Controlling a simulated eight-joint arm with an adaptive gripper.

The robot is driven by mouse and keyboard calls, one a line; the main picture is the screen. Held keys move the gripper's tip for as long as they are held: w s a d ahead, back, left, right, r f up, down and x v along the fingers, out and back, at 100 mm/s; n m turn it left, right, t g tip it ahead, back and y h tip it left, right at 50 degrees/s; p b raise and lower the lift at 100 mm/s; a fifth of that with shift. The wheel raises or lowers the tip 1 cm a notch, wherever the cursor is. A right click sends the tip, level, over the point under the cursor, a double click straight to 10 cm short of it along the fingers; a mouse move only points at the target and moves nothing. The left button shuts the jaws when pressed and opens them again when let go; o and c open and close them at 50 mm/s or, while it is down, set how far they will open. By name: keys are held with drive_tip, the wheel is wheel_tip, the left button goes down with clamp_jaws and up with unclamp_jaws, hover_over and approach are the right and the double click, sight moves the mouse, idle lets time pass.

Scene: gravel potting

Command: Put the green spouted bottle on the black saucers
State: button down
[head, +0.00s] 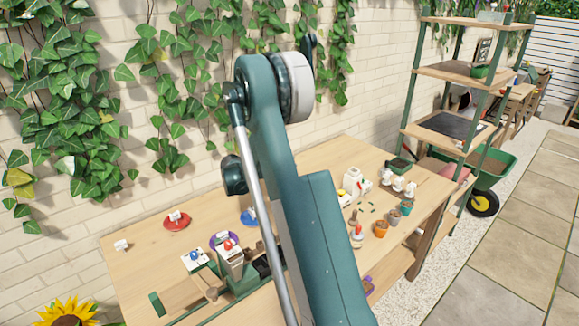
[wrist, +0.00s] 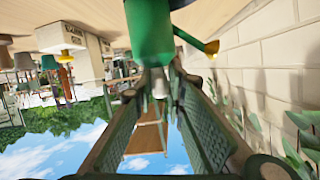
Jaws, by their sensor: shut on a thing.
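The green spouted bottle (wrist: 151,35) shows in the wrist view, with its yellow-tipped spout (wrist: 211,48) pointing right; that view is upside down. My gripper (wrist: 160,85) is shut on the bottle at its narrow pale top, between the two fingertips. In the head view my arm hides the gripper and the bottle. I cannot make out the black saucers for certain. A dark edge (wrist: 181,3) shows by the bottle's base in the wrist view, and I cannot tell whether it is a saucer or whether the bottle touches it.
The wooden table (head: 145,258) stands against a brick wall. A red saucer (head: 177,223), a blue saucer (head: 248,219) and a purple saucer (head: 212,238) lie on it. Orange pots (head: 380,230) and a white labelled container (head: 352,180) stand to the right. The table's back left is mostly clear.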

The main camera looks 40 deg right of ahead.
idle(0.3)
drive_tip(key=c, duration=2.3)
unclamp_jaws()
drive_tip(key=shift+f, duration=0.1)
drive_tip(key=shift+r, duration=0.2)
drive_tip(key=p+v, duration=0.2)
drive_tip(key=v, duration=1)
drive_tip(key=shift+f, duration=0.1)
